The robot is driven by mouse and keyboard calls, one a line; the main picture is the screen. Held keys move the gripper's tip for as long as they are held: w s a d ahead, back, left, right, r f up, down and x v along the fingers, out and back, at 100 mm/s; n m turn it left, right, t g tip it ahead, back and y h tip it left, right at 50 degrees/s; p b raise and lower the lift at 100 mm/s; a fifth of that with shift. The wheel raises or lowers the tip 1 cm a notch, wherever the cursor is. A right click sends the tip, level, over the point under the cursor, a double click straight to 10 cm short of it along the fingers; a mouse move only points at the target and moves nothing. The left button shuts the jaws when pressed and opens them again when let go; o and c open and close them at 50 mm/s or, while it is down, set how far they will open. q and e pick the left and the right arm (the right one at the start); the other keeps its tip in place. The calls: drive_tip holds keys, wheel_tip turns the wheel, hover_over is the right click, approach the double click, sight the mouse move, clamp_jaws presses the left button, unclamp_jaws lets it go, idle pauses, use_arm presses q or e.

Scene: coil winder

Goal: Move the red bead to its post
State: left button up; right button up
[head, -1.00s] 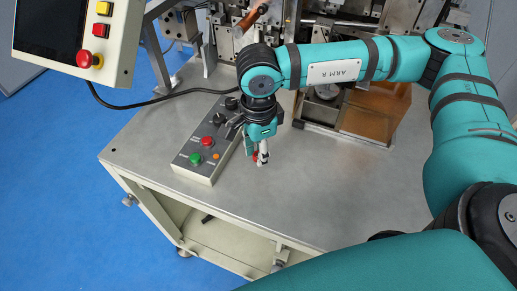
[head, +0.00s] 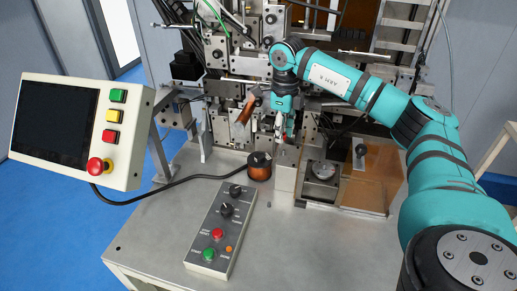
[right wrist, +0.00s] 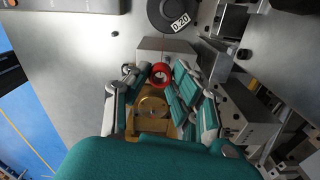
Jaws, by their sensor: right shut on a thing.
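The red bead (right wrist: 161,74) shows as a small red ring in the right wrist view, between the fingertips of my right gripper (right wrist: 160,78). The gripper is shut on it. In the head view my right gripper (head: 286,136) points down in front of the machine, just above a pale grey upright block (head: 286,172). This block also shows just beyond the bead in the right wrist view (right wrist: 165,46). I cannot make out the bead in the head view, nor tell which part is its post. My left gripper is not in view.
A copper wire spool (head: 259,170) with a black top stands left of the block. A control box (head: 221,228) lies on the table (head: 300,248). The screen panel (head: 75,130) hangs at left. Machine parts crowd the back. The front right of the table is clear.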

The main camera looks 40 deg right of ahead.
sight(284, 150)
drive_tip(key=shift+w+d+r+m, duration=0.15)
drive_tip(key=shift+d+r+m, duration=0.15)
drive_tip(key=shift+d, duration=0.3)
drive_tip(key=shift+f, duration=0.2)
drive_tip(key=shift+d+f+b, duration=0.1)
drive_tip(key=shift+f+b, duration=0.5)
drive_tip(key=shift+b, duration=0.05)
wheel_tip(284, 150, down, 3)
drive_tip(key=b, duration=0.2)
drive_tip(key=shift+b, duration=0.3)
drive_tip(key=shift+f, duration=0.2)
drive_tip(key=shift+f, duration=0.25)
drive_tip(key=shift+f+b, duration=0.7)
drive_tip(key=shift+f, duration=0.15)
drive_tip(key=o, duration=0.8)
drive_tip(key=shift+c, duration=0.2)
